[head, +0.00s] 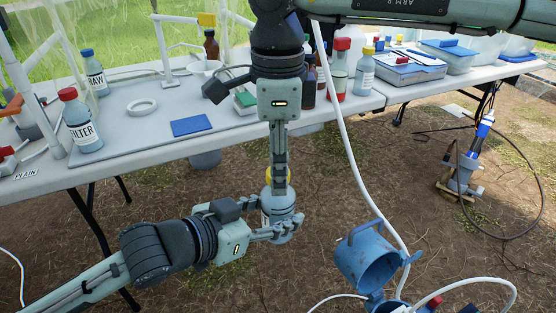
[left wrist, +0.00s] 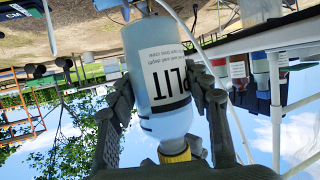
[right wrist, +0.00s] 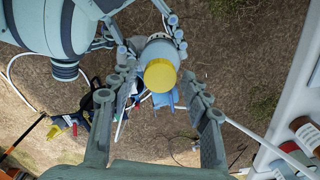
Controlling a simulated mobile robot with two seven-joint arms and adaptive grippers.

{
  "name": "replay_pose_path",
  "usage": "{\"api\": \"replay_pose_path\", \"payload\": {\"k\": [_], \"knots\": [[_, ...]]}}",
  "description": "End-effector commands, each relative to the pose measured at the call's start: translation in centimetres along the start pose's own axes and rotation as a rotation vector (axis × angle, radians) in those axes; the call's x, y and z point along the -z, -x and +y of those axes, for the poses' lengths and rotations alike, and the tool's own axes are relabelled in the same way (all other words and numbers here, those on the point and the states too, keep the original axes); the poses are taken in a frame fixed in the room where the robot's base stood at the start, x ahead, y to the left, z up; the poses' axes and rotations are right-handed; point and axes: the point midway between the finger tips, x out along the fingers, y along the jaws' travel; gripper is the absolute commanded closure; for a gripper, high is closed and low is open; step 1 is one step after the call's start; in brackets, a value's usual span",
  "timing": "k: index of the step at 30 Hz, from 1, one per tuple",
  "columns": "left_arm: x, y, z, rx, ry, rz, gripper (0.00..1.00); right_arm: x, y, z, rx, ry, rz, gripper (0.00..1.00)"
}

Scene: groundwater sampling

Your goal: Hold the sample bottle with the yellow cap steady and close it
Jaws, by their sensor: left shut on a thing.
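The sample bottle (head: 278,205) is held upright in the air in front of the table, its yellow cap (head: 269,174) on top. My left gripper (head: 285,231) comes in from the left and is shut around its body. The left wrist view shows the bottle (left wrist: 157,75) upside down, with black lettering ending in "PLIT" and the yellow cap (left wrist: 175,155) on its neck. My right gripper (head: 279,188) points down from above. In the right wrist view its fingers are apart, one on each side of the yellow cap (right wrist: 160,75). I cannot tell whether they touch it or how tightly it sits.
The table (head: 142,125) behind holds a FILTER bottle (head: 80,125), a RAW bottle (head: 93,78), a blue pad (head: 193,125) and a white ring (head: 142,107). A blue container (head: 364,262) with a white hose stands at the lower right.

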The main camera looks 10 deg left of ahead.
Motion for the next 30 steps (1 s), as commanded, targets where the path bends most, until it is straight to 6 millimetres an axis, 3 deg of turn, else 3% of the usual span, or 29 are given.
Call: {"api": "replay_pose_path", "payload": {"k": [1,11,17,18,24,30], "knots": [[0.1,0.02,0.0,0.0,-0.001,0.002,1.0,0.01,0.03,-0.01,0.0,0.0,0.0,0.6],[0.1,0.02,0.01,0.0,-0.001,0.002,1.0,0.0,0.05,-0.01,0.001,0.0,0.0,1.0],[0.1,0.02,0.01,0.0,-0.001,0.002,1.0,0.0,0.06,-0.02,0.001,-0.003,0.0,1.0],[0.1,0.02,0.01,0.0,-0.001,0.002,1.0,0.0,0.06,-0.02,0.001,-0.003,0.0,0.67],[0.1,0.02,0.01,0.0,-0.001,0.002,1.0,0.0,0.06,-0.02,0.001,-0.003,0.0,0.45],[0.1,0.02,0.01,0.0,-0.001,0.002,1.0,0.0,0.05,-0.01,0.0,-0.003,0.0,0.45]]}}
